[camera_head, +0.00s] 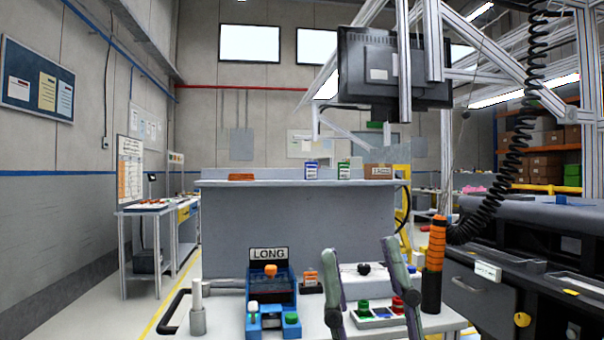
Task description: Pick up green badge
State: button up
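The green badge (343,170) is a small upright card with green and white areas. It stands on top of the long grey counter (290,225) in the middle distance. A similar blue-purple badge (311,170) stands just to its left. My gripper (357,247) reaches up from the bottom edge, right of centre. Its two grey-green fingers are spread apart with nothing between their tips. It is much nearer the camera than the green badge and lower in the picture.
A brown box (378,171) stands right of the green badge, and an orange stack (242,177) lies farther left. A nearer table carries a blue LONG unit (270,290), a button box (378,313) and an orange-black cylinder (435,265). A monitor (380,70) hangs above.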

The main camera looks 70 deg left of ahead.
aim_at(344, 167)
jog(key=u, duration=1.85)
